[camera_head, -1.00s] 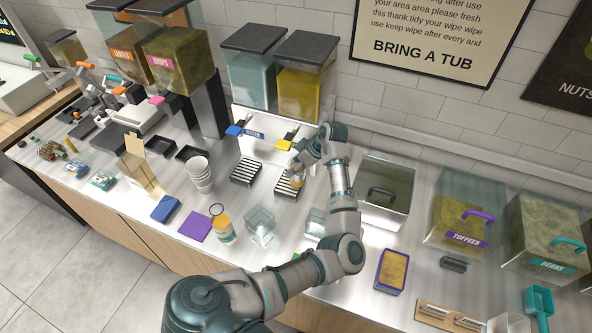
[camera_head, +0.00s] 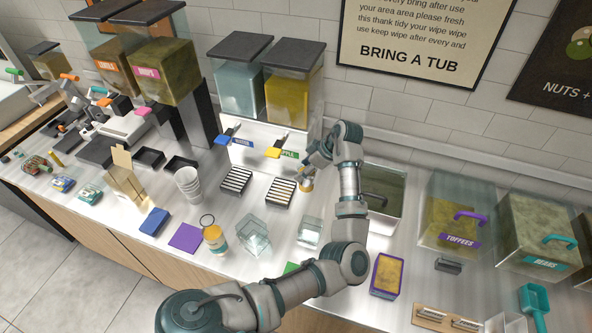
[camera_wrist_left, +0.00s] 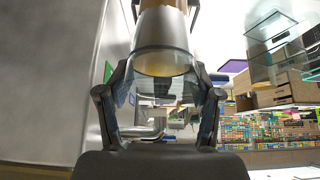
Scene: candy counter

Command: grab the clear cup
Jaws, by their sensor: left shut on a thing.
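My left gripper (camera_head: 308,180) is beside the yellow candy dispenser, just right of its drip tray. It is shut on a small clear cup (camera_head: 306,185) with something yellowish in it, mostly hidden by the fingers. In the left wrist view the cup (camera_wrist_left: 165,62) sits between the two fingers (camera_wrist_left: 160,100), its clear wall showing at the sides. A stack of pale cups (camera_head: 188,186) stands on the counter to the left. My right gripper is not in view.
Two dispensers with blue (camera_head: 237,90) and yellow (camera_head: 293,98) contents stand behind slatted trays (camera_head: 280,192). Clear square containers (camera_head: 253,238) and (camera_head: 310,232) stand in front. A lidded bin (camera_head: 383,195) is right of the gripper, with a toffees bin (camera_head: 455,215) beyond.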

